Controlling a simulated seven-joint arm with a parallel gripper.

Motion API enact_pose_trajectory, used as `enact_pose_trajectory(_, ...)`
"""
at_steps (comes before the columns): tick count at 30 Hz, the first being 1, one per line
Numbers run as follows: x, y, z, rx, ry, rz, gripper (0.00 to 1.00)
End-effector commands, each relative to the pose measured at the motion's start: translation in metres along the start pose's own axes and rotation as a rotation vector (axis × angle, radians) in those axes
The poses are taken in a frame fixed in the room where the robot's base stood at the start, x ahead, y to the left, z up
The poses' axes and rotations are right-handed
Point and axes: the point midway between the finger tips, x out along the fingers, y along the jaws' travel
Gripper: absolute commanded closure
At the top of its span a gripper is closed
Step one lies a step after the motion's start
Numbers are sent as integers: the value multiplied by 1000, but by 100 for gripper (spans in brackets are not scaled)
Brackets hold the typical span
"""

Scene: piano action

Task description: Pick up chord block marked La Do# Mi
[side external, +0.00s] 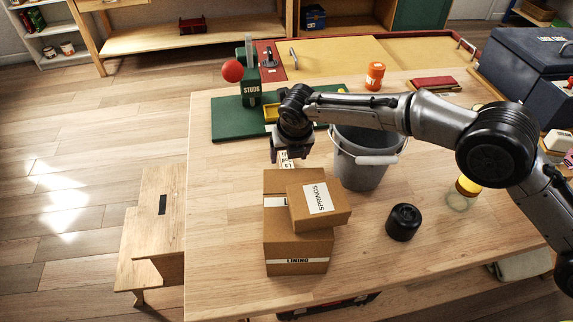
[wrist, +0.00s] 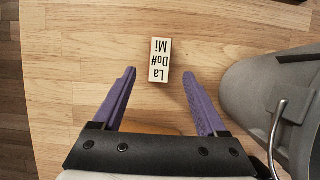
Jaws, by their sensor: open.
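The chord block (wrist: 160,60) is a small pale block marked La Do# Mi, lying on the wooden table with its lettering upside down in the wrist view. In the side external view a small part of the block (side external: 287,162) shows below my gripper (side external: 289,155), behind the cardboard boxes. My gripper (wrist: 158,72) is open and empty. Its two purple fingers sit on either side of the block's near end in the wrist picture, with clear gaps. The gripper appears above the block; the exact height is hard to tell.
A grey bucket (wrist: 262,95) stands close to the right finger; it also shows in the side external view (side external: 358,174). Cardboard boxes (side external: 297,247) are stacked in front. A black jar (side external: 403,222) and a green board (side external: 229,121) are nearby. The table's left side is clear.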

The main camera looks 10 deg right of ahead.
Motion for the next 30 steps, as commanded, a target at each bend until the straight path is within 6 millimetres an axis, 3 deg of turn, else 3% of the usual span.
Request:
enact_pose_trajectory(5,11,0,0,0,-1,0,25)
enact_pose_trajectory(15,52,1,-3,0,-1,1,25)
enact_pose_trajectory(24,56,1,-3,0,-2,1,25)
enact_pose_trajectory(30,56,1,-3,0,-1,1,61)
